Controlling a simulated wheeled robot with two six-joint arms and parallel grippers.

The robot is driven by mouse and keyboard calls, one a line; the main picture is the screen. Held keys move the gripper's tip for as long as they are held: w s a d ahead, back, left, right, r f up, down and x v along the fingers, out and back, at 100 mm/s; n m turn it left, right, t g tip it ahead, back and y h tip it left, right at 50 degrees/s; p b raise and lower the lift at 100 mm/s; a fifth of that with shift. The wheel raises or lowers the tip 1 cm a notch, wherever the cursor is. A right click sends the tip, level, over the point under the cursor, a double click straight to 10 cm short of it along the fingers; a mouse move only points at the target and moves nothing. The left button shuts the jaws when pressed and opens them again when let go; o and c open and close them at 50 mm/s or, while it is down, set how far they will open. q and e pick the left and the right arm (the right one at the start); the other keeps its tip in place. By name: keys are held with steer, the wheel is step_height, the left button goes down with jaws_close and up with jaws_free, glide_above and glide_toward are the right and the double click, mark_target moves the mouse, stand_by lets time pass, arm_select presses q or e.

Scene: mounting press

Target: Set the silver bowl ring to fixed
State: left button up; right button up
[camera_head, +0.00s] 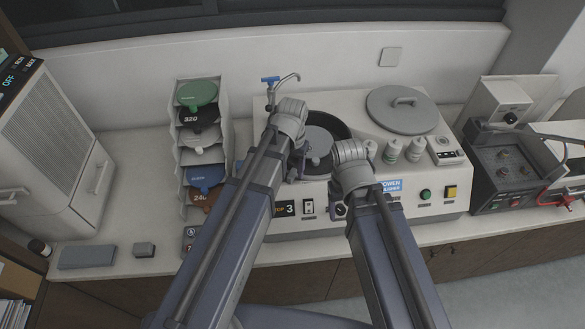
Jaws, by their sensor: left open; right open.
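The grinder-polisher (440,197) stands on the bench with a dark round bowl (335,122) holding a grey disc (317,142). My arms cover the bowl's left and lower right edges. I cannot make out a separate silver ring or its setting. My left gripper (297,168) is open, low at the bowl's left edge and partly hidden by its own wrist. My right gripper (338,201) is open at the machine's front near the panel, mostly hidden behind its wrist. I cannot tell whether either touches anything.
A rack of coloured discs (203,135) stands left. A black power unit (505,170) is at right.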

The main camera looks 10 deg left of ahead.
mark_target(292, 173)
arm_select(q)
step_height(292, 173, up, 6)
steer(key=p, duration=0.5)
steer(key=shift+r, duration=0.1)
arm_select(e)
step_height(292, 173, up, 6)
